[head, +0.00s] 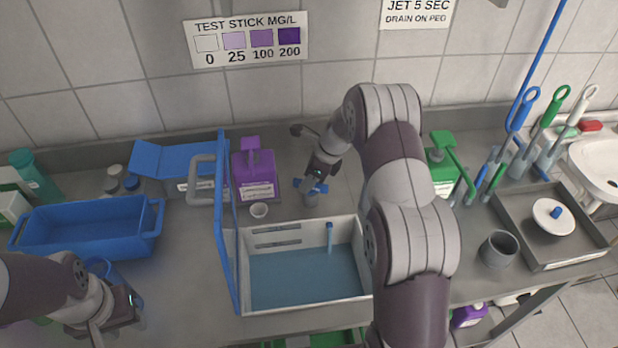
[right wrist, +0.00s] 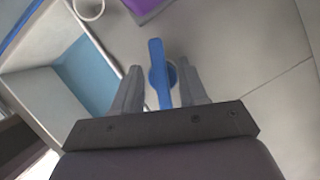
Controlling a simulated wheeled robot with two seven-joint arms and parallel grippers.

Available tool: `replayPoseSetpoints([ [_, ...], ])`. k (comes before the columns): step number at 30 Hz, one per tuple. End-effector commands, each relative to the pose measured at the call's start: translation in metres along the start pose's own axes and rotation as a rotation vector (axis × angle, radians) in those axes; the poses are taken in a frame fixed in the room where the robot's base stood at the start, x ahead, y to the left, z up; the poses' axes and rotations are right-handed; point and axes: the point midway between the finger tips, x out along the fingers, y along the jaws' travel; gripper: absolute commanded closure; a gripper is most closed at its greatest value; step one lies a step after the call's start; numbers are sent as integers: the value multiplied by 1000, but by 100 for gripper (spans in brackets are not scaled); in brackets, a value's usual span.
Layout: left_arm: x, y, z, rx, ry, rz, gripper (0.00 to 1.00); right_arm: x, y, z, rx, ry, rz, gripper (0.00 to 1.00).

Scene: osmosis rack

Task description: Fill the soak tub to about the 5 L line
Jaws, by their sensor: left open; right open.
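A white rectangular tub (head: 245,268) with a raised blue lid (head: 228,230) on its left side stands at the middle front of the counter. Its inside looks blue, with a blue upright piece (head: 330,238) in it; I cannot read any level line. Behind it is a small tap-like fitting with a blue lever (head: 312,187). My right gripper (head: 318,178) is over this fitting. In the right wrist view the blue lever (right wrist: 158,75) lies between the open fingers (right wrist: 160,88), with gaps visible on both sides. My left gripper (head: 102,325) is open at the lower left.
A blue tray (head: 85,232) is at the left. A green bottle (head: 441,170), upright brushes (head: 515,135), a grey cup (head: 498,249) and a grey tray (head: 570,255) are at the right.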

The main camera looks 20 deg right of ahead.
Motion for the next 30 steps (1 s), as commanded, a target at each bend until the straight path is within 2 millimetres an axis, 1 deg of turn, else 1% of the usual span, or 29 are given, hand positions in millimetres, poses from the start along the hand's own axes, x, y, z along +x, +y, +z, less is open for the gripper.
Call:
replayPoseSetpoints([
  [2,3,0,0,0,0,0,60,-10,-1,0,-2,-2,-5,57],
  [5,7,0,1,0,0,0,60,-34,-2,0,0,-2,-7,57],
  [9,13,0,2,0,0,0,60,-74,-2,0,0,-2,-8,57],
  [12,15,0,2,0,0,0,60,-97,-1,-1,0,-1,-5,57],
  [15,17,0,2,0,0,0,60,-114,-1,0,1,-1,-3,57],
  [18,17,0,2,0,0,0,60,-122,0,0,0,0,-2,57],
  [20,17,0,2,0,0,0,60,-124,0,0,0,0,-1,57],
  [30,17,0,2,0,0,0,60,-124,0,0,0,0,-1,57],
])
